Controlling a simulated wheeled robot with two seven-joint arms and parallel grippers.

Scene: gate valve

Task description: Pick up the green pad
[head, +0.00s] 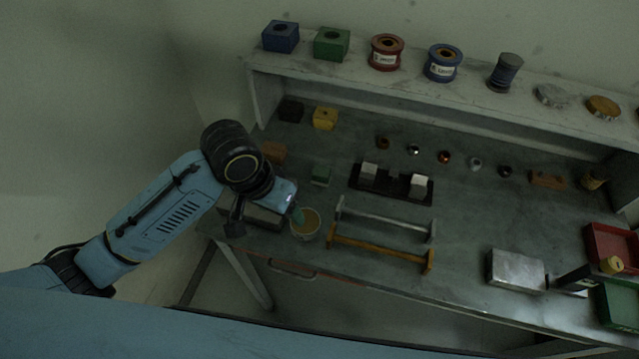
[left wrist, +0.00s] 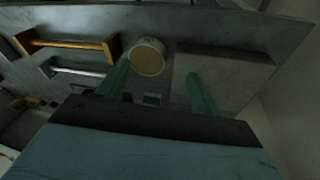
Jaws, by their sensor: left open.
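The green pad (head: 321,174) is a small dark green block lying on the grey workbench, right of my left wrist in the head view. In the left wrist view a small greenish piece (left wrist: 151,98), apparently this pad, shows between my fingers near the palm edge, partly hidden. My left gripper (head: 284,211) is open, its green fingers (left wrist: 160,70) spread and apart from the pad. It hangs over the front left of the bench beside a round tub. One finger is mostly hidden in the head view. My right gripper is not in view.
A raised shelf (head: 480,88) runs along the back.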

